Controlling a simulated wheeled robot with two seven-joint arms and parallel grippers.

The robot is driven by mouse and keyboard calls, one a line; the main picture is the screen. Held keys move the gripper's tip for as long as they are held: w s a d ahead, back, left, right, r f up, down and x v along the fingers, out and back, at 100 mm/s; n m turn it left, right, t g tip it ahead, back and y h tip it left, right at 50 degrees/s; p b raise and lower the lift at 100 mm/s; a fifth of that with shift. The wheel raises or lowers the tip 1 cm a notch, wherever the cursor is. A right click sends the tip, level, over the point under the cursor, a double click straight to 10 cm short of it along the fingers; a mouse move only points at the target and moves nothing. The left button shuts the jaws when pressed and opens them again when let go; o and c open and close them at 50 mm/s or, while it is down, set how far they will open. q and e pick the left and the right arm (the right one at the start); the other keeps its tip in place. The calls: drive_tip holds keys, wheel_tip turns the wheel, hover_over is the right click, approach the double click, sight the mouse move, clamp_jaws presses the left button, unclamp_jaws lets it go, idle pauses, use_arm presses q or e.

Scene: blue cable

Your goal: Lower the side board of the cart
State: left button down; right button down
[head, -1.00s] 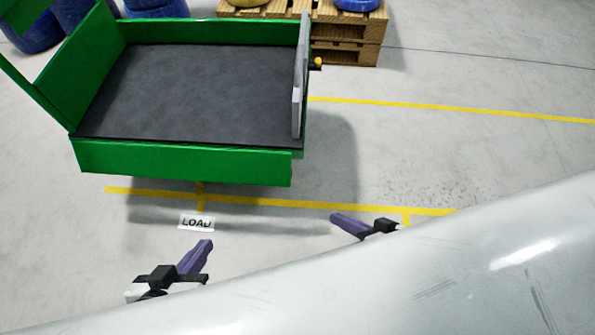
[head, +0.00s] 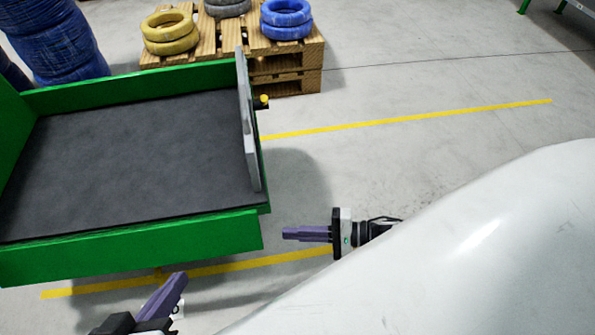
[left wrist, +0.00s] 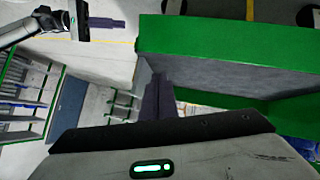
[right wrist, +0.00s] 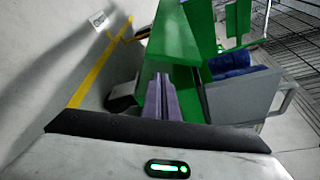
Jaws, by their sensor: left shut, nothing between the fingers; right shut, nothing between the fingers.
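The green cart (head: 130,245) with a dark flat bed (head: 130,150) fills the left of the head view. Its grey side board (head: 248,125) stands upright along the right edge of the bed. A yellow-topped black knob (head: 263,101) sticks out beside the board's far part. My right gripper (head: 287,233), with purple fingers shut and empty, is right of the cart's near right corner, apart from it. My left gripper (head: 180,278) is shut and empty in front of the cart's near green wall. In the right wrist view, a grey panel (right wrist: 240,97) shows beyond the fingers.
A wooden pallet (head: 285,70) with yellow tires (head: 170,38) and blue tires (head: 287,22) stands behind the cart. Blue stacks (head: 65,50) stand at the back left. The floor right of the cart, crossed by a yellow line (head: 420,118), is clear.

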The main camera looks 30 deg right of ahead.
use_arm(q)
drive_tip(key=shift+d+r+h+b, duration=0.35)
drive_tip(key=shift+r+h+b, duration=0.05)
drive_tip(key=shift+r+b, duration=0.2)
use_arm(e)
drive_tip(key=x, duration=0.6)
drive_tip(key=shift+w+a+f, duration=0.1)
drive_tip(key=shift+a, duration=0.05)
